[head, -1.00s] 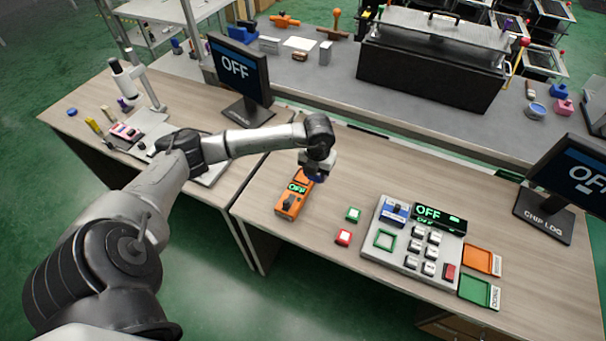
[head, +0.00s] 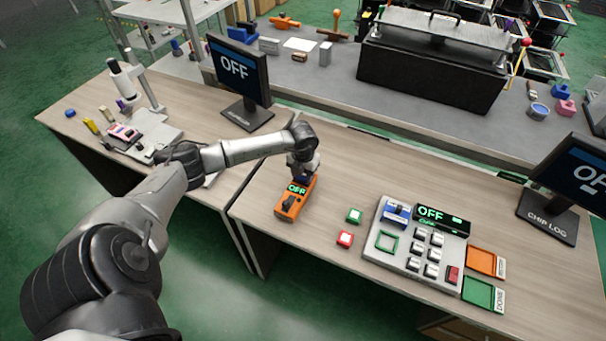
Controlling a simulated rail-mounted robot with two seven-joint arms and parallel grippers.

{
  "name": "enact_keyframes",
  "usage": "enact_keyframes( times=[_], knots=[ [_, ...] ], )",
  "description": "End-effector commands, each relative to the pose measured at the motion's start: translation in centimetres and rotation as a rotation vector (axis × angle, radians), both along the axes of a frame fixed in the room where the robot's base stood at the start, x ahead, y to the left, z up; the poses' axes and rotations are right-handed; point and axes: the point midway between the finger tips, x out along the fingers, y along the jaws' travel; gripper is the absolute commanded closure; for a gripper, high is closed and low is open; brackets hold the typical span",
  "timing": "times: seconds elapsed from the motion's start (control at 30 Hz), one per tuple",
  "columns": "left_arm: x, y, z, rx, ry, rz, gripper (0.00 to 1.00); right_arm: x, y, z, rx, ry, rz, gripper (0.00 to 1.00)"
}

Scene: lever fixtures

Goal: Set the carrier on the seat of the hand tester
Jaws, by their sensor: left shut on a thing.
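The hand tester (head: 291,204) is an orange handheld box with a dark knob and a small green "OFF" display. It lies on the wooden table in the middle of the head view. My left gripper (head: 302,177) is over its far end, just behind the display, pointing down. The gripper is shut on a small dark blue piece, apparently the carrier (head: 301,180), mostly hidden by the fingers. The tester's seat is hidden under the gripper. I cannot tell whether the carrier touches it. My right gripper is not in view.
A green-framed piece (head: 354,215) and a red-framed piece (head: 345,238) lie right of the tester. Further right are a grey button console (head: 415,240), orange (head: 482,262) and green (head: 480,293) trays. Monitors stand left (head: 240,70) and right (head: 573,180).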

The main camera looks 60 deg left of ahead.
Motion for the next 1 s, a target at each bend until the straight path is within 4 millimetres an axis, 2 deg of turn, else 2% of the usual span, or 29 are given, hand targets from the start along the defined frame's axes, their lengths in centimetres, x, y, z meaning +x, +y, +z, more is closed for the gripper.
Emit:
enact_keyframes(
  times=[0.4,0.43,0.67,1.0],
  knots=[
    [0.01,0.02,-0.59,0.001,-0.001,0.0,0.79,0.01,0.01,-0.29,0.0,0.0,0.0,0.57],
    [0.02,0.03,-0.51,0.001,-0.001,0.0,0.54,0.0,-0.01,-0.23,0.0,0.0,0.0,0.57],
    [0.02,0.01,-0.47,0.001,-0.001,0.0,0.32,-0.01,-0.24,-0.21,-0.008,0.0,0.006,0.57],
    [0.03,0.02,0.13,0.0,-0.002,0.0,0.31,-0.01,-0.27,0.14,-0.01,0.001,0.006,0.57]
  ],
)
